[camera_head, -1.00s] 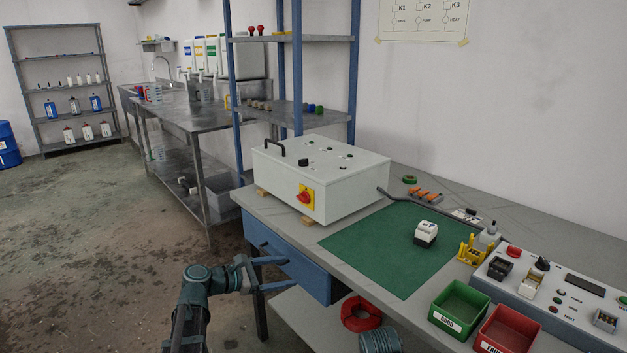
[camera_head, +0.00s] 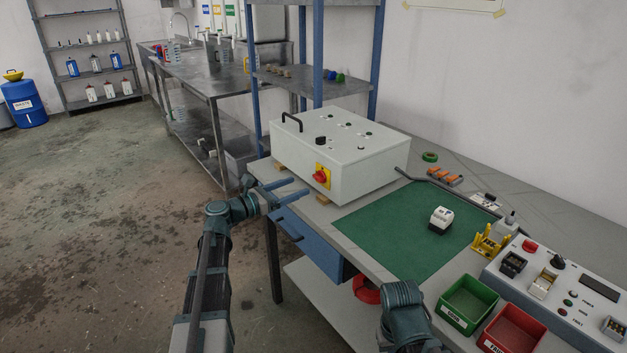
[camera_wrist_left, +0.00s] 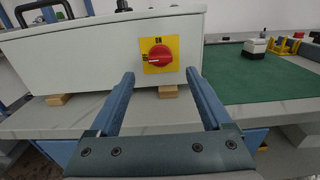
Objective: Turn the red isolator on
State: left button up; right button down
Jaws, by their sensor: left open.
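The red isolator (camera_head: 320,177) is a red rotary knob on a yellow plate on the front of a white box (camera_head: 352,185). In the left wrist view the isolator knob (camera_wrist_left: 159,55) shows, with ON printed above it and its white mark pointing to the left. My left gripper (camera_head: 291,191) is open and empty, in front of and a little left of the knob, apart from it. In the left wrist view its two blue fingers (camera_wrist_left: 160,85) point at the box below the knob. My right arm shows at the bottom edge; its gripper cannot be made out.
The box stands on wooden blocks (camera_head: 322,199) on the grey bench. A green mat (camera_head: 390,240) lies right of it, with a small white-and-black device (camera_head: 441,219) on it. Green (camera_head: 468,303) and red (camera_head: 513,330) bins and a control panel (camera_head: 565,295) stand at the right. Floor at left is clear.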

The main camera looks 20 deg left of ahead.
aim_at(316, 178)
pick_arm(q)
jog(key=x, duration=0.7)
jog(key=shift+w+d, duration=0.1)
jog(key=shift+w, duration=0.1)
grip_shut()
